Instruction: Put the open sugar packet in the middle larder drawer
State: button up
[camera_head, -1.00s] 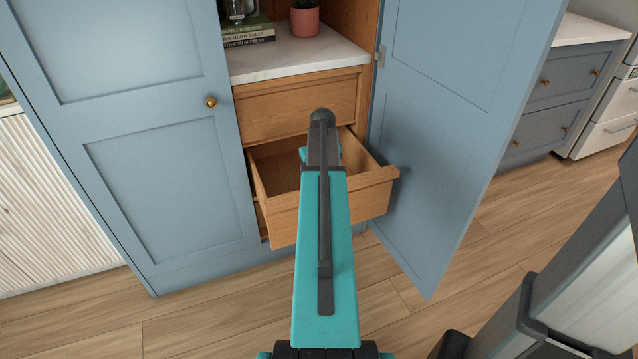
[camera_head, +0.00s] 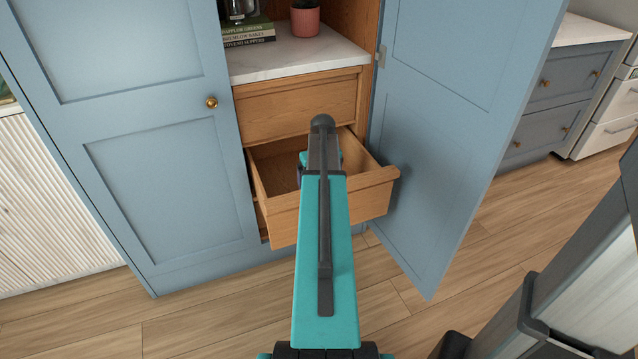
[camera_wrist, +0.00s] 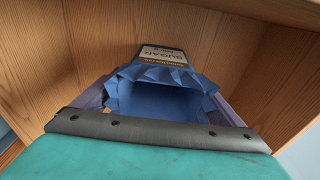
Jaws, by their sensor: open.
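The middle larder drawer (camera_head: 335,211) is pulled out below a shut wooden drawer. In the wrist view, the blue sugar packet (camera_wrist: 158,99) is inside a wooden-walled space, with its torn, open mouth facing the camera. Its dark and pale label reading SUGAR (camera_wrist: 163,58) shows beyond the mouth. My gripper (camera_wrist: 160,112) is open, with a jaw on each side of the packet; I cannot tell whether either touches it. In the head view, my arm reaches over the drawer and hides the packet and most of the gripper. The packet's base is hidden.
The upper drawer (camera_head: 298,106) is shut under a white counter (camera_head: 300,58) with books and a pink pot (camera_head: 305,20). The open blue door (camera_head: 440,130) stands close on the right, and a shut blue door (camera_head: 165,170) on the left.

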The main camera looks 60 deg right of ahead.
jog(key=shift+r, duration=0.15)
notch_tip(320, 180, up, 12)
jog(key=s+p, duration=0.1)
jog(key=p, duration=0.1)
jog(key=shift+a, duration=0.4)
dwell(0.8)
